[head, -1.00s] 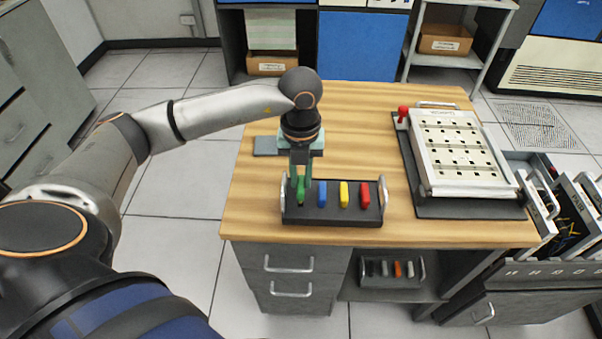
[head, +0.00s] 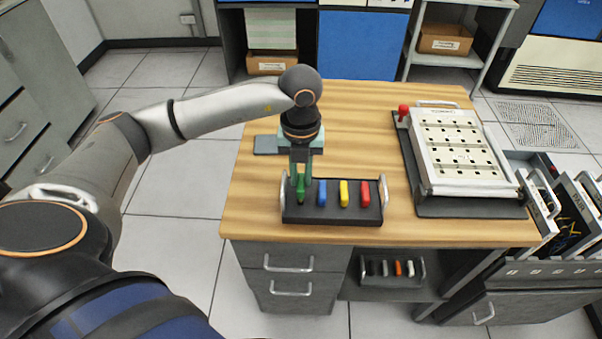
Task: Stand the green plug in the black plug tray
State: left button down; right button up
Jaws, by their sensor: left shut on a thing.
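The black plug tray (head: 333,212) sits on the wooden table's front left, with a silver handle at each end. A blue plug (head: 322,192), a yellow plug (head: 344,193) and a red plug (head: 365,194) stand upright in it in a row. My left gripper (head: 300,180) points down over the tray's left end, shut on the green plug (head: 301,188). The green plug is upright, in line with the other plugs. Its lower end is at the tray's left slot; I cannot tell how deep it sits. My right gripper is not in view.
A white punched panel (head: 457,150) on a dark base, with a red knob (head: 403,112), stands on the table's right. A grey-green item (head: 268,144) lies behind my gripper. A lower shelf holds another dark tray (head: 391,282) of plugs. The table's middle is clear.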

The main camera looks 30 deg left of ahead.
aim_at(301, 179)
pick_arm(q)
jog(key=shift+f+b, duration=0.95)
jog(key=shift+f, duration=0.35)
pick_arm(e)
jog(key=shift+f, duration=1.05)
pick_arm(q)
jog(key=c, duration=0.7)
grip_release()
jog(key=shift+r, duration=0.4)
notch_tip(301, 179, up, 10)
jog(key=shift+r, duration=0.9)
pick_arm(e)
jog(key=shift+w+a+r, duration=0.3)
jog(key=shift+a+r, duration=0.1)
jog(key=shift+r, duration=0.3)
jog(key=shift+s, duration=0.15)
